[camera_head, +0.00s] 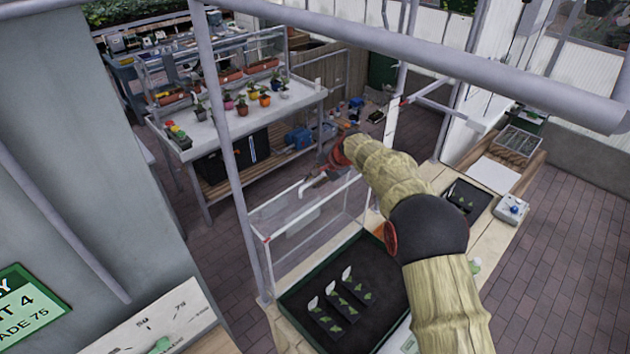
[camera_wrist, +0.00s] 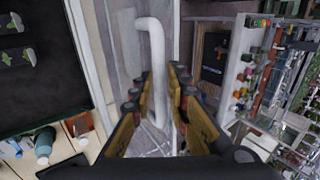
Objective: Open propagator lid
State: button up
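The propagator's clear lid (camera_head: 288,238) stands raised on edge at the far side of its dark green base (camera_head: 290,300). Several small seedlings sit in the black tray inside the base. In the wrist view, the lid's white bent handle (camera_wrist: 158,50) runs between the fingers. My gripper (camera_wrist: 160,72) is open around the handle, with a narrow gap appearing on each side; contact is hard to judge. In the head view, my gripper (camera_head: 318,178) is by the lid's upper part, and my arm hides part of the lid and base.
A bench (camera_head: 275,110) with potted plants stands behind the lid. A small white box (camera_head: 511,208) and a black seedling tray (camera_head: 466,199) sit on the wooden table at right. A grey post and rail cross the head view. Brick floor lies open at right.

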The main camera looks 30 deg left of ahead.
jog(key=shift+o, duration=1)
jog(key=shift+f, duration=0.1)
jog(key=v, duration=1.2)
jog(key=s+d+f+n+t+h+b, duration=0.1)
jog(key=s+d+f+h+b, duration=0.1)
jog(key=s+d+f+b, duration=0.4)
jog(key=s+d+f+n+t+h+b, duration=0.1)
jog(key=s+d+f+b, duration=0.5)
jog(key=s+d+b, duration=0.7)
jog(key=s+d+f+n+t+h+b, duration=0.1)
jog(key=s+d+f+b, duration=0.6)
jog(key=s+d, duration=1.3)
jog(key=d+n+h+b, duration=0.1)
jog(key=d+h+b, duration=0.1)
jog(key=d, duration=0.8)
jog(key=shift+s+d+b, duration=0.35)
jog(key=shift+d+b, duration=0.05)
jog(key=shift+b, duration=0.05)
